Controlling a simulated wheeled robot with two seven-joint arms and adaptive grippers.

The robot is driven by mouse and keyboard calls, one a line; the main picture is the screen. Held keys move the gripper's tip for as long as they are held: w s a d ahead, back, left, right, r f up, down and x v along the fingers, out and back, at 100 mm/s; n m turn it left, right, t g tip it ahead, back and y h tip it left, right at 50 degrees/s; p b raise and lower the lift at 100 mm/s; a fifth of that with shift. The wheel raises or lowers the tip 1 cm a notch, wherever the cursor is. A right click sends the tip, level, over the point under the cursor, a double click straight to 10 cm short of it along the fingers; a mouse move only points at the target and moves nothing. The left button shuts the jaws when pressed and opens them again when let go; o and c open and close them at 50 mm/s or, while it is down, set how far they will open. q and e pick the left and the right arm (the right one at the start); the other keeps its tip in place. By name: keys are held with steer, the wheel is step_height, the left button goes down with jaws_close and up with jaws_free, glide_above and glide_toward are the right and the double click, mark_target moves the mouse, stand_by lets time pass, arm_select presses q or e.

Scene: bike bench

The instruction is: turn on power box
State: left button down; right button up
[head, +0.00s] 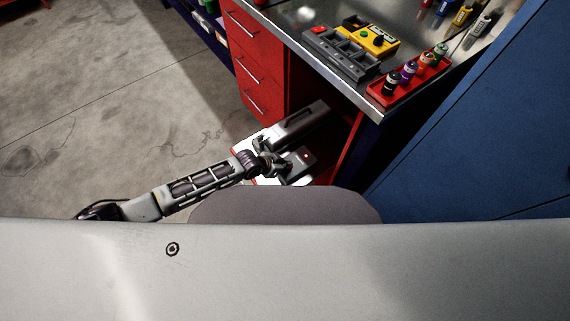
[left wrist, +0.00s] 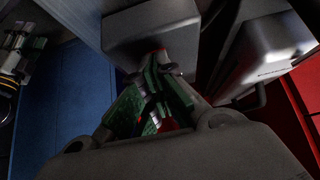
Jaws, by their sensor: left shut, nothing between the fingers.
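My left gripper (head: 280,164) reaches into the open bay under the bench, with its fingers close together and empty. A grey box (head: 298,160) with a small red spot on top is right at its fingertips; it also shows in the left wrist view (left wrist: 150,30). In that view the green-padded fingers (left wrist: 157,75) point at the box's near edge, where a bit of red shows. Whether they touch it I cannot tell. I cannot read a label or switch position. My right gripper is in neither view.
A longer grey case (head: 300,122) lies beside the box. Red drawers (head: 252,62) are to the left and a blue panel (head: 470,115) to the right. On the bench above are a yellow button box (head: 370,40), a grey tray (head: 340,55) and a red rack (head: 400,90) of bottles.

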arm_select(q)
steer(key=shift+w+d+r, duration=0.15)
steer(key=shift+w+d, duration=0.05)
steer(key=shift+d, duration=0.05)
steer(key=shift+w+d+r, duration=0.15)
steer(key=shift+w+d, duration=0.1)
steer(key=shift+d, duration=0.1)
arm_select(e)
steer(key=shift+w+a+r, duration=0.3)
steer(key=shift+w+a, duration=0.15)
steer(key=shift+a, duration=0.2)
steer(key=shift+s, duration=0.1)
